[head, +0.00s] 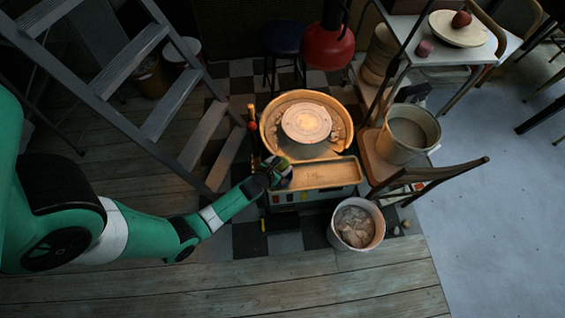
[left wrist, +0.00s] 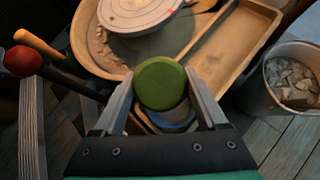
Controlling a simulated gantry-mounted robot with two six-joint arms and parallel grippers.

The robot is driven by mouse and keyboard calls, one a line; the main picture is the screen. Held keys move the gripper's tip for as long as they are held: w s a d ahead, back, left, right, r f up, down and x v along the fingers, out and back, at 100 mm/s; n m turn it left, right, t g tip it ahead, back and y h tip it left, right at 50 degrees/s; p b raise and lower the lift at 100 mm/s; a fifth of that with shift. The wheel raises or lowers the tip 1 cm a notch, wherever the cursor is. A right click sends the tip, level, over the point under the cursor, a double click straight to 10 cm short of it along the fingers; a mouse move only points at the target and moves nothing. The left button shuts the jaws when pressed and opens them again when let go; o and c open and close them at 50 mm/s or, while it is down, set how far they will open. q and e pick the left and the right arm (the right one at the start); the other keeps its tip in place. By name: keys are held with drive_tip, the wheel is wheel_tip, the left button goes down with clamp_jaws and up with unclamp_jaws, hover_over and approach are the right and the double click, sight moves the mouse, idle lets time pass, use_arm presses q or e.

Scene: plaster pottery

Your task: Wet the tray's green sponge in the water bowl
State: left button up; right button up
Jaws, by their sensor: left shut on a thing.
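The green sponge (left wrist: 160,84) is a round disc. In the left wrist view it sits between the two fingers of my left gripper (left wrist: 159,90), which is shut on it. In the head view my left gripper (head: 277,170) is at the left end of the tan tray (head: 322,175), and the sponge is small and dark there. The tray (left wrist: 238,50) runs up to the right in the wrist view. A blue and whitish rounded thing (left wrist: 180,124) shows partly below the sponge; I cannot tell whether it is the water bowl. My right gripper is not in view.
The pottery wheel (head: 306,122) stands in its basin behind the tray. A bucket of clay scraps (head: 356,224) stands at front right. A grey-filled bucket (head: 408,133) sits on a chair at right. A stepladder (head: 150,85) stands at left. A red knob (left wrist: 22,61) is left of the gripper.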

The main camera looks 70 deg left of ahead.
sight(281, 169)
use_arm(q)
wheel_tip(281, 169, down, 5)
drive_tip(key=b, duration=0.5)
drive_tip(key=shift+s+f, duration=0.1)
drive_tip(key=shift+f+b, duration=1.3)
drive_tip(key=shift+f, duration=0.35)
drive_tip(key=shift+r, duration=0.2)
